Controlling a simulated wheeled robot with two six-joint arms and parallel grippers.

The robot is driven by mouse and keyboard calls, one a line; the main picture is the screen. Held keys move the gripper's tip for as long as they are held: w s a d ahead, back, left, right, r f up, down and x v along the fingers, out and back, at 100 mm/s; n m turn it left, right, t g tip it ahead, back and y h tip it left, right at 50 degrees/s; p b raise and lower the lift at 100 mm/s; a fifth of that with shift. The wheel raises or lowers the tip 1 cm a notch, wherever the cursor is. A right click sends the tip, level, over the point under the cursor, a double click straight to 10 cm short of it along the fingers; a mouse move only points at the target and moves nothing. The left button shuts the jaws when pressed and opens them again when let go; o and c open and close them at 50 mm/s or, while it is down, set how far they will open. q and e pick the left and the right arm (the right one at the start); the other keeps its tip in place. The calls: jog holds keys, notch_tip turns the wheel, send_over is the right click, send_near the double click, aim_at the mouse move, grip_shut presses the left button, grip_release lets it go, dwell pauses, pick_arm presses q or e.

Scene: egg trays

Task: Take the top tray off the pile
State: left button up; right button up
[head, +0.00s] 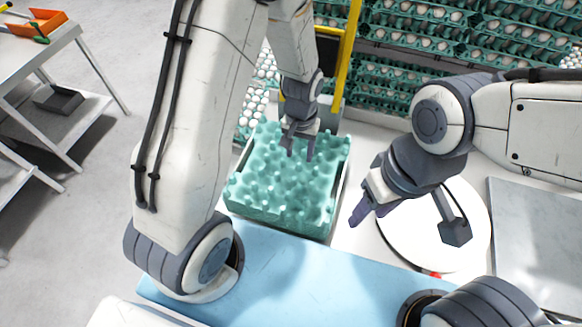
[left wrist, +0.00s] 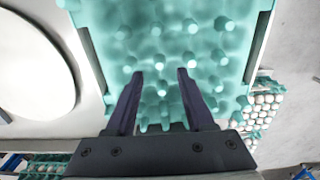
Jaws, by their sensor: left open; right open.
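A pile of teal egg trays (head: 280,185) stands in a grey-edged holder on the white worktop, in the middle of the head view. The top tray shows bare bumps and no eggs. My left gripper (head: 298,152) is open over the far edge of the pile. In the left wrist view its two dark fingers (left wrist: 160,75) point at the bumps of the top tray (left wrist: 200,40), with nothing between them. I cannot tell whether the fingers touch the tray. My right gripper (head: 362,208) is open and empty, to the right of the pile, above the worktop.
A round white plate (head: 400,240) lies right of the pile, below my right arm. A grey metal panel (head: 535,235) is at the far right. Stacked trays of eggs (head: 420,75) fill the back behind a yellow post (head: 347,60). A blue mat (head: 270,280) lies in front.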

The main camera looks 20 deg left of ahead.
aim_at(299, 164)
pick_arm(q)
notch_tip(299, 164, down, 3)
jog(key=shift+f+p, duration=0.15)
jog(key=shift+p, duration=0.55)
jog(key=shift+f, duration=0.6)
grip_shut()
dwell(0.4)
